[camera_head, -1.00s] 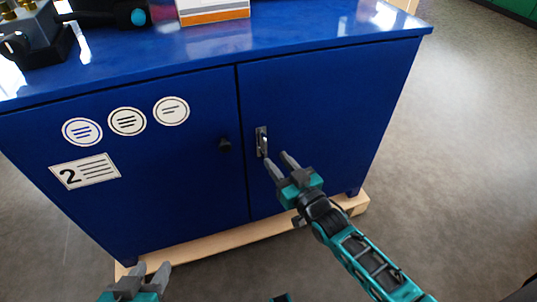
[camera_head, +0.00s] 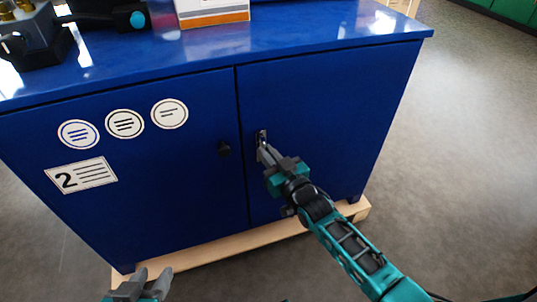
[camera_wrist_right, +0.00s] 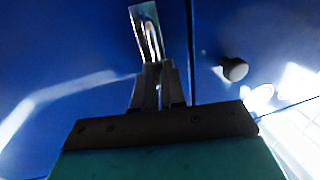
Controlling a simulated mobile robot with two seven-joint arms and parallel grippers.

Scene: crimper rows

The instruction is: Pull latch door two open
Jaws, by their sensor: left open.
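The blue cabinet has two closed doors. The left door (camera_head: 165,205) bears the number 2 label and a small black knob (camera_head: 223,148). The right door (camera_head: 320,110) carries a metal latch (camera_head: 262,135) near the seam; it also shows in the right wrist view (camera_wrist_right: 146,22). My right gripper (camera_head: 262,147) is at the latch, its fingers close together around the lower end of the handle, partly hiding it. In the right wrist view the fingertips (camera_wrist_right: 160,66) meet the handle's end. My left gripper (camera_head: 152,276) is open and empty at the bottom edge, below the left door.
Dark equipment (camera_head: 20,40) and an orange-and-white box (camera_head: 212,12) stand on the blue top. The cabinet rests on a pale wooden base (camera_head: 215,251). Three round stickers are on the left door. The grey floor (camera_head: 470,150) to the right is clear.

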